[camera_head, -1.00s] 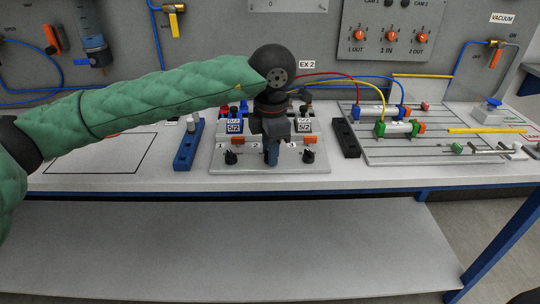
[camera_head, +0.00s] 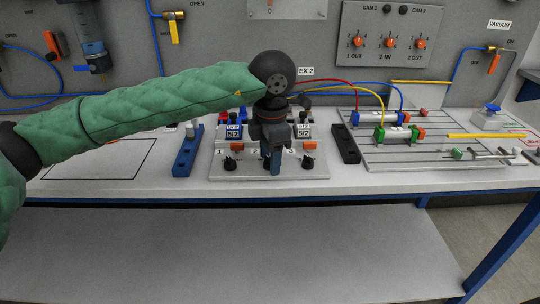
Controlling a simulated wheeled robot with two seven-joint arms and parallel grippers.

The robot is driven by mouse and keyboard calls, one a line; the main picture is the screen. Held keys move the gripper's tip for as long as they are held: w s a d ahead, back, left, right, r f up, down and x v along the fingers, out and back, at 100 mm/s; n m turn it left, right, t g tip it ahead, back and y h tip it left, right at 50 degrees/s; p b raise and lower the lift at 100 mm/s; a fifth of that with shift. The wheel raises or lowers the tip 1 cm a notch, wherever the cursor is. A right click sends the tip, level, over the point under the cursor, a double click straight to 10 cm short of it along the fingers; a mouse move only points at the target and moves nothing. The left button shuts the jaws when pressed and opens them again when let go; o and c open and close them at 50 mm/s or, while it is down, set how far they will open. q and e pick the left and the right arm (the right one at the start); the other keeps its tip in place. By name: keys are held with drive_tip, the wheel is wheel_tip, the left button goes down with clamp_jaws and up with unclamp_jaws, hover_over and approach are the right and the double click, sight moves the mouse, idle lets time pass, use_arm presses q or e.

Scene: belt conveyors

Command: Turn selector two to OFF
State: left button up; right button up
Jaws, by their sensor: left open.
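A grey panel (camera_head: 218,172) labelled EX 2 stands on the bench with labels 1, 2 and 3 along its front. A black selector knob (camera_head: 230,163) is below label 1, and another black knob (camera_head: 308,161) is below label 3. Selector two is hidden behind my left gripper (camera_head: 273,168), which points down over the middle of the panel beside label 2. The gripper is open, its jaws seen nearly edge-on. I cannot tell whether it touches the knob or which way that knob points. My right gripper is not in view.
A blue block (camera_head: 186,153) stands left of the panel and a black block (camera_head: 345,144) stands right. Orange parts sit near the knobs. Cylinders with hoses (camera_head: 388,118) occupy the right side. The front bench strip is clear.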

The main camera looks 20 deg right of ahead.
use_arm(q)
drive_tip(key=shift+s+r, duration=0.2)
drive_tip(key=shift+r, duration=3.65)
